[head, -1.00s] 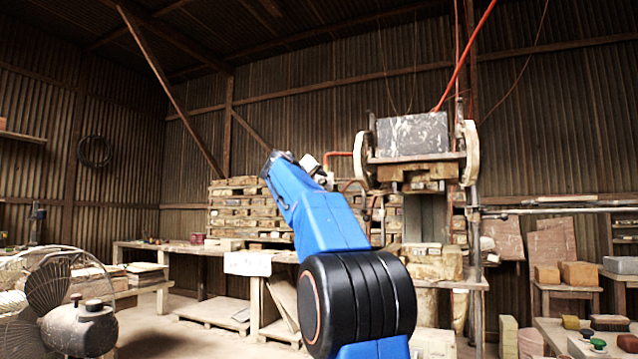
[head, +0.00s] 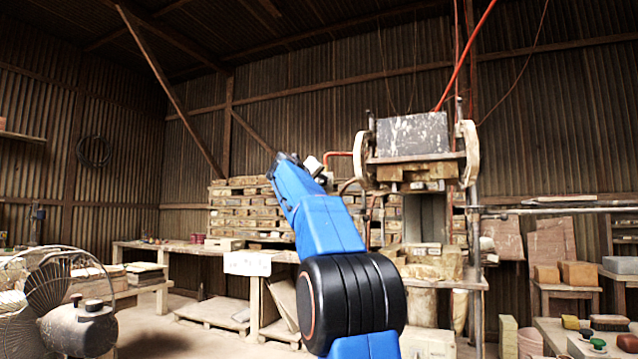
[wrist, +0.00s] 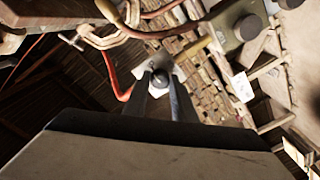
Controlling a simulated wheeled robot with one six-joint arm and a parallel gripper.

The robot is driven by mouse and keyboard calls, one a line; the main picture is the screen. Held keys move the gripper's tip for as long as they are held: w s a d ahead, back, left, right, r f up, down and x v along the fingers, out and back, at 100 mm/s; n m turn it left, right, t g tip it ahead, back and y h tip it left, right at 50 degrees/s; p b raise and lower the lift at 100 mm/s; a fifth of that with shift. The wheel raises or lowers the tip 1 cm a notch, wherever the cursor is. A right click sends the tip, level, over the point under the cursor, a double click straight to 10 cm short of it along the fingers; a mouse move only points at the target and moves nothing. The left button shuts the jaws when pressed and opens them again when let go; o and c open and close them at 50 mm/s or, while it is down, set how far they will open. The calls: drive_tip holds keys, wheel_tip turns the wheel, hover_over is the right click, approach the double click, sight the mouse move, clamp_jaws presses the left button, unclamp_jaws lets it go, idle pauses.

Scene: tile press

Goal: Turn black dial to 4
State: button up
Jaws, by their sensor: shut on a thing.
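In the wrist view, my gripper (wrist: 160,90) has its two dark fingers on either side of a small round dark-grey knob, which I take for the black dial (wrist: 160,77). It is shut on this knob. A pale plate (wrist: 158,54) shows behind the knob. No dial numbers or pointer can be read, so I cannot tell its setting. In the head view, my blue arm reaches up toward the left side of the press (head: 412,150); the gripper's fingertips and the dial are not clear there.
In the wrist view, a grey-green box (wrist: 240,22) with dark round knobs stands at upper right, and a red pipe (wrist: 115,80) curves close to the left of my fingers. In the head view, stacked boards (head: 245,210) stand behind my arm and a workbench (head: 180,247) lies left.

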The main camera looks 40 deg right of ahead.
drive_tip(key=n, duration=0.5)
drive_tip(key=shift+n, duration=0.4)
drive_tip(key=n, duration=0.5)
drive_tip(key=shift+w+n, duration=0.1)
drive_tip(key=shift+n, duration=0.2)
idle(0.4)
drive_tip(key=o, duration=1)
drive_tip(key=shift+o, duration=0.2)
drive_tip(key=shift+a+r, duration=0.1)
